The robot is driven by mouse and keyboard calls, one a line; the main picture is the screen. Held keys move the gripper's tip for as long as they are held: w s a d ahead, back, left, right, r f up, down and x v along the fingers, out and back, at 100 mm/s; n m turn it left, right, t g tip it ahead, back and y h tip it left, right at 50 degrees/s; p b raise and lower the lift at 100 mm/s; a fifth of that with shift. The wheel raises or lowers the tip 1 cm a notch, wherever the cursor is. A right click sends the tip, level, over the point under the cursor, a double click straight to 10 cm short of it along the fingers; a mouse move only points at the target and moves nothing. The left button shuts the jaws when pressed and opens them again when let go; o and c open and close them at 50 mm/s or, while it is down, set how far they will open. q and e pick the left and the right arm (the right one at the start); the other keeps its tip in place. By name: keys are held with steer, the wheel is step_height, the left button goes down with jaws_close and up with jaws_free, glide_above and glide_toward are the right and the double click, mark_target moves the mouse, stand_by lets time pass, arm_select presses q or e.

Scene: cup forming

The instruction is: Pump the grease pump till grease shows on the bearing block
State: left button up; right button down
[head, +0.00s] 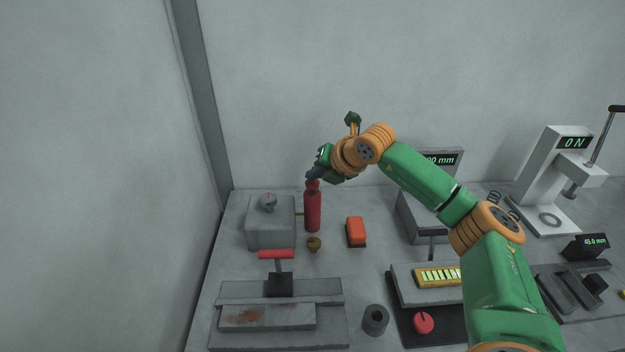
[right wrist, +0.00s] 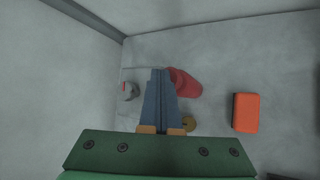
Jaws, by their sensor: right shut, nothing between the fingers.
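The red grease pump (head: 313,212) stands upright at the back left of the bench. A thin line runs from it to a grey block with a round knob-like piece on top, which looks like the bearing block (head: 262,237). I cannot make out grease on it. My right gripper (head: 314,174) is shut and empty, its dark blue fingertips at the pump's top. In the right wrist view, the shut fingers (right wrist: 160,85) lie beside and partly over the red pump (right wrist: 186,84); I cannot tell whether they touch it. My left gripper is not in view.
An orange block (head: 356,230) stands right of the pump, and a small brass-coloured piece (head: 314,244) is in front of it. A red-handled fixture (head: 277,255) and a dark ring (head: 375,320) are nearer. A white press (head: 550,190) stands far right.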

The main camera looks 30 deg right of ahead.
mark_target(315, 184)
steer(key=shift+f+b, duration=0.55)
steer(key=shift+f, duration=0.2)
stand_by(0.3)
steer(key=shift+r, duration=0.15)
steer(key=shift+w+r+p, duration=0.1)
steer(key=shift+r+p, duration=1.25)
steer(key=shift+r, duration=0.2)
step_height(315, 184, up, 5)
steer(key=p, duration=0.4)
